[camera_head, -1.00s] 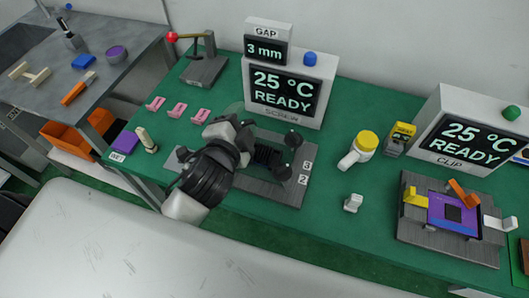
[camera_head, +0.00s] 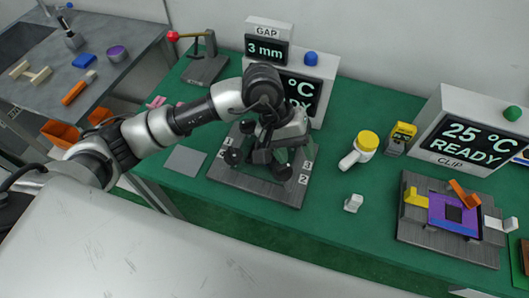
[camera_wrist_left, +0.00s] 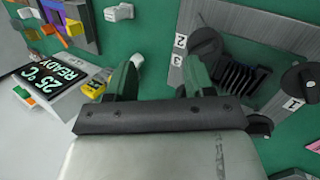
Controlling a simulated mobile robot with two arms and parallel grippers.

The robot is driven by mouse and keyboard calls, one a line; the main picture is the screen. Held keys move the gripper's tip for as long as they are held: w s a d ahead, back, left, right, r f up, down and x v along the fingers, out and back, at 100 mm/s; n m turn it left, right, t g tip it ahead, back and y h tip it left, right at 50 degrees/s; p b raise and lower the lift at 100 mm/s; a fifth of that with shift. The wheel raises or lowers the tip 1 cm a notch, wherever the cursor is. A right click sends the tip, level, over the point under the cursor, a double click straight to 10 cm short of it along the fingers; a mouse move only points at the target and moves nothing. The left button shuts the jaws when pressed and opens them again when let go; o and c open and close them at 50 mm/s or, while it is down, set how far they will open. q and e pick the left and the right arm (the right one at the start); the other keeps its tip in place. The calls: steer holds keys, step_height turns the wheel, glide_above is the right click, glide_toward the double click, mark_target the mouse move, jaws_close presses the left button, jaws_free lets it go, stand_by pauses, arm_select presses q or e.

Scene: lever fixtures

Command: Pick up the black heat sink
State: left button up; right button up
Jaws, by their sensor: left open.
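My left gripper (camera_head: 278,158) points down above the fixture. In the left wrist view its green-tipped fingers (camera_wrist_left: 160,80) are apart, with nothing between them. The heat sink lies to the right of both fingers there. Height above the plate is hard to tell. My right gripper is not in view.
A red-knobbed lever stand (camera_head: 205,62) is behind left. Green bench is clear in front.

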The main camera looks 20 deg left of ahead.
arm_select(q)
steer(key=w+a+y, duration=0.1)
steer(key=a+y, duration=0.1)
steer(key=w+a+m+y, duration=0.1)
steer(key=a, duration=0.2)
steer(key=w+a+m+t+y, duration=0.1)
steer(key=a+y, duration=0.1)
steer(key=a, duration=0.1)
steer(key=shift+w+a+f+y, duration=0.2)
steer(key=shift+w+f+y, duration=0.1)
steer(key=shift+w, duration=0.05)
step_height(320, 180, down, 5)
steer(key=shift+f+p, duration=0.1)
steer(key=shift+p, duration=0.45)
steer(key=f+p, duration=0.1)
steer(key=f, duration=0.3)
steer(key=shift+w+d+f+p, duration=0.1)
steer(key=shift+w+d+p, duration=0.05)
steer(key=shift+w+p, duration=0.25)
steer(key=shift+f, duration=0.5)
steer(key=c, duration=0.6)
